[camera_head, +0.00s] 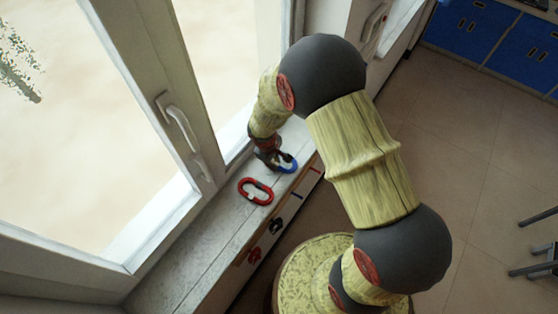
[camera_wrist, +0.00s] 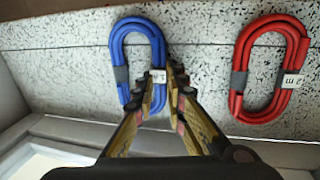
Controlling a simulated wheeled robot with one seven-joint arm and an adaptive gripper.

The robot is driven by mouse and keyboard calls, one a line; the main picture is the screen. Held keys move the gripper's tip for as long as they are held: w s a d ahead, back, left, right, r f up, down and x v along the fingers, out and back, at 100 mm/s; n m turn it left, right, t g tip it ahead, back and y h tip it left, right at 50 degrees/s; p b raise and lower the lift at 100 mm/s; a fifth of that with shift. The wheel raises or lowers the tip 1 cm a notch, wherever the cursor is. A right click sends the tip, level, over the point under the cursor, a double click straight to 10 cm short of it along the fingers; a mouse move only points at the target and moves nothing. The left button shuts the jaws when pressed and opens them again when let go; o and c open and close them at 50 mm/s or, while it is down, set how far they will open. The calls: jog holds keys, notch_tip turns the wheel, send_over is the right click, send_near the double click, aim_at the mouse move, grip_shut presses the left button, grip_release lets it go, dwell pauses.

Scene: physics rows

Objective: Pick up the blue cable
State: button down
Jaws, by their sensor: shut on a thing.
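The blue cable (camera_head: 288,162) is a coiled oval loop on the grey window sill, with a dark band and a white tag. In the wrist view the blue cable (camera_wrist: 117,57) shows left of centre, with the tag beside the fingertips. My gripper (camera_wrist: 170,82) is shut on the right side of its loop. In the head view my gripper (camera_head: 274,158) reaches down over the sill and partly hides the cable. I cannot tell whether the cable is clear of the sill.
A red cable (camera_head: 255,191) coil lies nearby on the speckled sill (camera_head: 196,237); it also shows in the wrist view (camera_wrist: 245,58). A window frame with a handle (camera_head: 180,125) stands close on the left. Small red and dark items are along the sill's front face.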

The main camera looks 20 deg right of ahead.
jog(key=shift+r, duration=0.1)
jog(key=shift+r, duration=0.65)
jog(key=s+r, duration=1.1)
jog(key=s, duration=0.3)
jog(key=shift+r, duration=0.25)
jog(key=shift+b, duration=0.3)
